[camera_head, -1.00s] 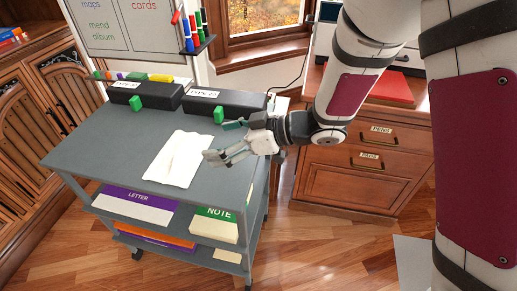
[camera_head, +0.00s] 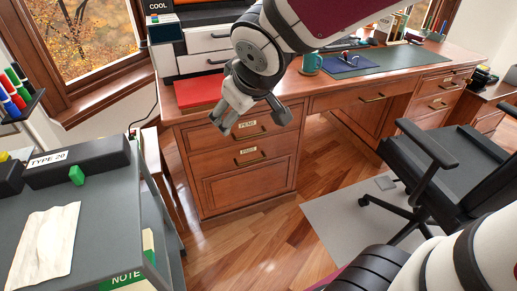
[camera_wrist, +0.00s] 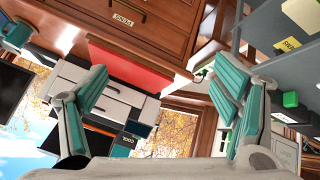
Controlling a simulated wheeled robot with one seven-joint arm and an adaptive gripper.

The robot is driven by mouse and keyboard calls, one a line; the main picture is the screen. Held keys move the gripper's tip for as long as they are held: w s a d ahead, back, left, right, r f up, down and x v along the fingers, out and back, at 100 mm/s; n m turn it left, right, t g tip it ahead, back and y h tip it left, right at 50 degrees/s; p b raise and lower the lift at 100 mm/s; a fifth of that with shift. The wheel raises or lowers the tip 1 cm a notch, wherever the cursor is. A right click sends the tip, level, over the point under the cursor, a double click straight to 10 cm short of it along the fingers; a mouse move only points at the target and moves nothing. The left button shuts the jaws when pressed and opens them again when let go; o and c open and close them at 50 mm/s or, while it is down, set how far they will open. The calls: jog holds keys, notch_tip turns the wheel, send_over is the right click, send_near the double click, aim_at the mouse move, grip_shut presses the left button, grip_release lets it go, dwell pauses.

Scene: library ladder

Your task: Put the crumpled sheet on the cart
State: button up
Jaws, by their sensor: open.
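The crumpled sheet (camera_head: 44,245), white and creased, lies on the grey top of the cart (camera_head: 108,215) at the lower left of the head view. My gripper (camera_head: 252,120) is well to the right of the cart, in front of the drawers of the wooden desk. It is open and nothing is between its fingers. In the wrist view, its teal-padded fingers (camera_wrist: 160,88) are spread wide, and the sheet does not show there.
A black box labelled TYPE 20 (camera_head: 78,163) stands at the back of the cart top. The desk (camera_head: 245,185) holds a red folder (camera_head: 199,92) and a teal mug (camera_head: 311,64). A black office chair (camera_head: 450,170) stands at the right. Floor between cart and desk is clear.

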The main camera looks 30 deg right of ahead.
jog(key=s+m+g, duration=0.4)
jog(key=s+g, duration=0.3)
jog(key=s, duration=2)
jog(key=shift+s+d+f+y, duration=0.35)
jog(key=shift+f+y, duration=0.05)
notch_tip(320, 180, up, 21)
jog(key=t+p, duration=0.3)
jog(key=p, duration=1.6)
jog(key=shift+a+r+p, duration=0.15)
jog(key=shift+p, duration=0.15)
jog(key=shift+c, duration=0.3)
